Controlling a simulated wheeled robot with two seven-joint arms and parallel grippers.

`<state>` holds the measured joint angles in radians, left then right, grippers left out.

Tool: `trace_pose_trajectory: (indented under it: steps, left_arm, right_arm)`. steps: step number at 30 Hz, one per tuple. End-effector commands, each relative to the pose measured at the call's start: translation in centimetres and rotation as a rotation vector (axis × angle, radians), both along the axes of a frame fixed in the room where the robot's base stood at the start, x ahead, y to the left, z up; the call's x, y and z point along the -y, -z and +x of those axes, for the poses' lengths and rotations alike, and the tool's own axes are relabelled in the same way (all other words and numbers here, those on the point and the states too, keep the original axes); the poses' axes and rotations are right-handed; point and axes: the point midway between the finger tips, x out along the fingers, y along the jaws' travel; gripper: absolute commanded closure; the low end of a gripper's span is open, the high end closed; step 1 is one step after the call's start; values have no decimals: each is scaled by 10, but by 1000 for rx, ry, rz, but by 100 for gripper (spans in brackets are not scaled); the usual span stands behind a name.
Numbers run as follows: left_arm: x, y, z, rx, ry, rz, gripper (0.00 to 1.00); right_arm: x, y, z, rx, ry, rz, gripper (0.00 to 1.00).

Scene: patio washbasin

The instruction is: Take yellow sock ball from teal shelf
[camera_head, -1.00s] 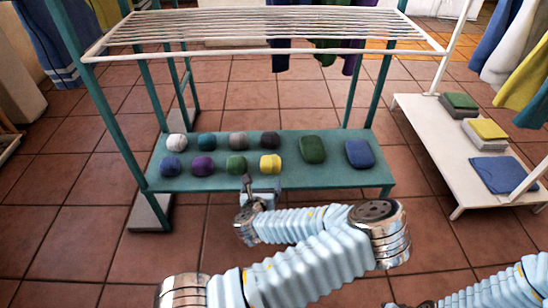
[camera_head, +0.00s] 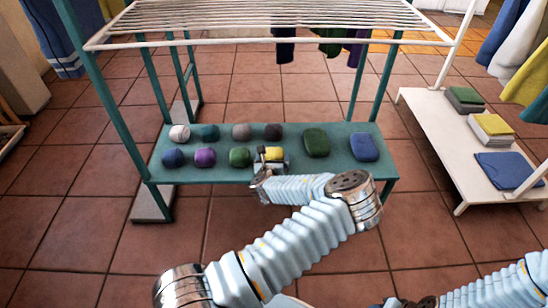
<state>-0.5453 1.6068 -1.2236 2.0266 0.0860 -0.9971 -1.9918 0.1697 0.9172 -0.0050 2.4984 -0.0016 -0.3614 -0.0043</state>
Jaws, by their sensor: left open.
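The yellow sock ball (camera_head: 274,152) sits in the front row on the low teal shelf (camera_head: 222,177), right of a green ball. My left gripper (camera_head: 270,158) is open at the yellow ball, with its jaws beside the ball and partly covering it. I cannot tell whether the fingers touch it. My left arm reaches up from the bottom of the view. Part of my right arm shows at the bottom right, but its gripper does not show.
The green ball (camera_head: 240,157) is close on the left, and a dark ball (camera_head: 273,132) is just behind. Green (camera_head: 316,142) and blue (camera_head: 364,147) bundles lie to the right. A white rack (camera_head: 270,20) hangs above. A white bench (camera_head: 440,130) stands at the right.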

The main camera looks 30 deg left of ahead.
Motion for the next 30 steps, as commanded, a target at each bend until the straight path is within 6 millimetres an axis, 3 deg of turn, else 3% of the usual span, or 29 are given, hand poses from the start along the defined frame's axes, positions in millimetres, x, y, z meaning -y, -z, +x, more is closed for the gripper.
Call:
trace_pose_trajectory:
  steps: [5, 14, 23, 30]
  left_arm:
    - [0, 0, 0, 0, 0, 0, 8]
    - [0, 0, 0, 0, 0, 0, 51]
    - [0, -4, 0, 1, 0, 0, 51]
    - [1, -37, -1, 3, 0, -1, 51]
  right_arm:
    - [0, 0, 0, 0, 0, 0, 57]
    - [0, 0, 0, 0, 0, 0, 57]
    - [0, -1, 0, 0, 0, 0, 57]
    - [0, -7, 0, 1, 0, -1, 57]
